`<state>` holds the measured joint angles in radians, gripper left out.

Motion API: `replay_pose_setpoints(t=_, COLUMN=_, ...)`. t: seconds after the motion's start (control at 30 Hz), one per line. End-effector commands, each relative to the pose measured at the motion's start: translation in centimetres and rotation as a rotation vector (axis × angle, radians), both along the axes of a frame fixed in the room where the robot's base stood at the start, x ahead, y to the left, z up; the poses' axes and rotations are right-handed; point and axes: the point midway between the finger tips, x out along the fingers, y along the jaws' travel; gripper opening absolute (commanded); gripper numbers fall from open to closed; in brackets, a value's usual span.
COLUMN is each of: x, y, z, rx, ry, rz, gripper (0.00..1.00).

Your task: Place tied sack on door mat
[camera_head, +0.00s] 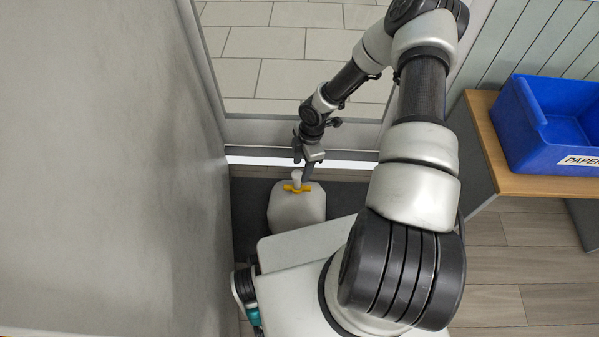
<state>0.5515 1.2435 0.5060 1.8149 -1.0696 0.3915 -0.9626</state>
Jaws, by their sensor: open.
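The tied sack (298,208) is a pale, off-white bag with a yellow tie (297,188) around its neck. It stands upright on the dark grey door mat (246,195), in front of the door sill. My own base hides its lower front part. My gripper (302,172) is open and sits just above the sack, with its fingers around or beside the top of the neck. I cannot tell whether the fingers touch it. The mat shows to the left and right of the sack.
A glass door with a grey frame (300,131) stands directly behind the mat. A grey wall (110,170) runs close on the left. At the right, a blue bin (540,140) labelled PAPER sits on a wooden bench (490,135). Wood floor (530,255) is clear at the lower right.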

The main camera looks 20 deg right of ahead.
Motion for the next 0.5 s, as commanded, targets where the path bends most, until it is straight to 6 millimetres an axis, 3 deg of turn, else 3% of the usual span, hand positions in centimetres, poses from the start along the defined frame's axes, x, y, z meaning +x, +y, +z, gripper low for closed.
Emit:
replay_pose_setpoints(t=0.27, x=0.4, y=-0.9, z=3.3, rx=-0.023, ry=-0.002, rz=-0.018, gripper=0.49)
replay_pose_setpoints(t=0.37, x=1.0, y=-2.3, z=6.3, rx=-0.080, ry=-0.009, rz=-0.070, gripper=0.49)
replay_pose_setpoints(t=0.5, x=1.7, y=-4.7, z=13.2, rx=-0.191, ry=-0.031, rz=-0.210, gripper=0.49)
